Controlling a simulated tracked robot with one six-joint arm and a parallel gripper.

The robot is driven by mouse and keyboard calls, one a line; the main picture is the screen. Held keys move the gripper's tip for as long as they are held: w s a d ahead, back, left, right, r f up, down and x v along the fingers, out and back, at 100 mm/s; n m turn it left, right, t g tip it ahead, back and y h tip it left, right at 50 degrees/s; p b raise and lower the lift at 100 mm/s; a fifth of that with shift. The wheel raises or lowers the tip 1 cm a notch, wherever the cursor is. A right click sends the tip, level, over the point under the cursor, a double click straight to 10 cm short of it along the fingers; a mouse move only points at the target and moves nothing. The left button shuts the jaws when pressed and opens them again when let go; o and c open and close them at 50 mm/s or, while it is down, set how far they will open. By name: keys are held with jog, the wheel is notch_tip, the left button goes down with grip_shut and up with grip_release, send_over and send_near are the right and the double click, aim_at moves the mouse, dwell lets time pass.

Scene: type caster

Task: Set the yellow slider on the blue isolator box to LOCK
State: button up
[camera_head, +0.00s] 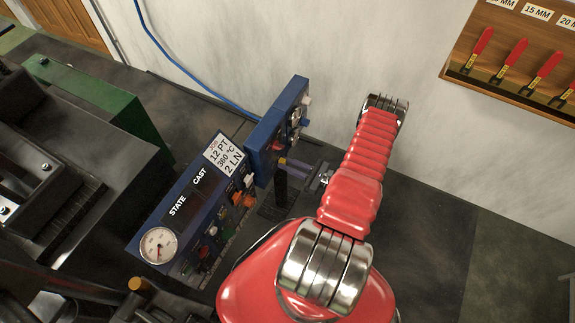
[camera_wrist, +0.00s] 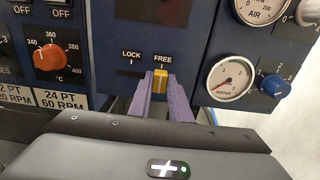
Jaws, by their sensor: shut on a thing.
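The yellow slider (camera_wrist: 160,82) shows in the wrist view on the blue isolator box (camera_wrist: 188,38). It sits at the right end of its dark slot, under the FREE label. The LOCK label (camera_wrist: 131,55) is to its left, above the empty part of the slot. My gripper (camera_wrist: 160,88) has its two purple fingers on either side of the slider and is shut on it. In the head view, my gripper (camera_head: 284,162) reaches the blue box (camera_head: 265,145) from the right; the slider cannot be made out there.
Left of the slider is a panel with an orange temperature knob (camera_wrist: 49,56). To its right are a water gauge (camera_wrist: 229,79) and a blue knob (camera_wrist: 275,86). In the head view, the console with a pressure gauge (camera_head: 158,246) stands left of my arm.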

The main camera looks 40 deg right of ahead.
grip_shut()
jog(key=shift+s+a, duration=0.3)
jog(key=shift+a, duration=0.6)
jog(key=shift+s+a, duration=0.3)
jog(key=shift+a, duration=0.6)
jog(key=shift+s+a, duration=0.3)
jog(key=shift+a, duration=0.6)
jog(key=shift+o, duration=2)
grip_release()
jog(key=o, duration=0.4)
jog(key=shift+c, duration=0.2)
jog(key=shift+d, duration=0.15)
